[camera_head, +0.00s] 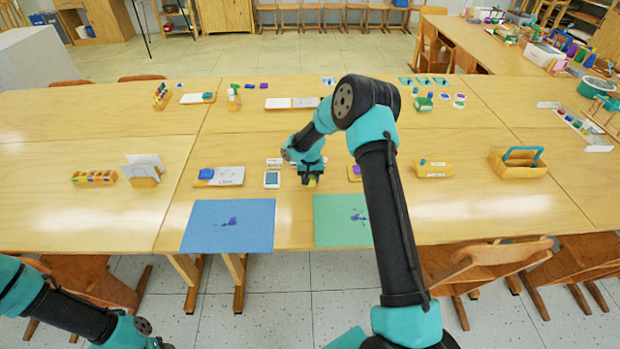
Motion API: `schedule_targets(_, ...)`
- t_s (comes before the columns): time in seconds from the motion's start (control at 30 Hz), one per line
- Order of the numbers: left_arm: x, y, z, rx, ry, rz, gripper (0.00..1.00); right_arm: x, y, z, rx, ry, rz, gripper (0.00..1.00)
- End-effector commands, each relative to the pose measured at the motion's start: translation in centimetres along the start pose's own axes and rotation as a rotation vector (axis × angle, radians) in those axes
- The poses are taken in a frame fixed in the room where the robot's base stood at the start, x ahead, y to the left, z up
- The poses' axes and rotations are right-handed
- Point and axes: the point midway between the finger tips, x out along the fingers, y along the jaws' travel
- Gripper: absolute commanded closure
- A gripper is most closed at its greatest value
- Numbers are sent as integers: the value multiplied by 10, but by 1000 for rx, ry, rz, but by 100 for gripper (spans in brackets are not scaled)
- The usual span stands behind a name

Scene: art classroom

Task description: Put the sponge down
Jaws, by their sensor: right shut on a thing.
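My right gripper (311,179) is shut on a small yellow thing, which looks like the sponge (312,183). Only a little of it shows below the dark fingers. The gripper is over the table, just behind the green sheet's back left corner. I cannot tell whether the sponge touches the table. The green sheet (330,230) has a purple stain, and so does the blue sheet (200,235) to its left. My left arm enters at the lower left, with its gripper out of view.
A wooden board (205,182) with a blue item is farther left. Bare tabletop (470,205) lies right of the green sheet.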

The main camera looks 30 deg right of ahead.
Motion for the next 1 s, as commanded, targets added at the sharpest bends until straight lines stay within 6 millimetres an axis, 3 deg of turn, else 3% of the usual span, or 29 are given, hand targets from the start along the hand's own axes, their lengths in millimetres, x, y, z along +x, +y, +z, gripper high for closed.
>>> schedule_targets(0.33, 0, 0, 0, 0, 0, 0, 57, 3, 0, 0, 0, 0, 0, 84)
schedule_targets(0.37, 0, 0, 0, 0, 0, 0, 57, 2, 0, 0, -1, 0, 0, 56)
schedule_targets(0.6, 0, 0, 0, 0, 0, 0, 57, 2, 0, 0, 0, 0, 0, 33)
schedule_targets(1.0, 0, 0, 0, 0, 0, 0, 57, -6, 0, -1, 1, 3, -1, 33)
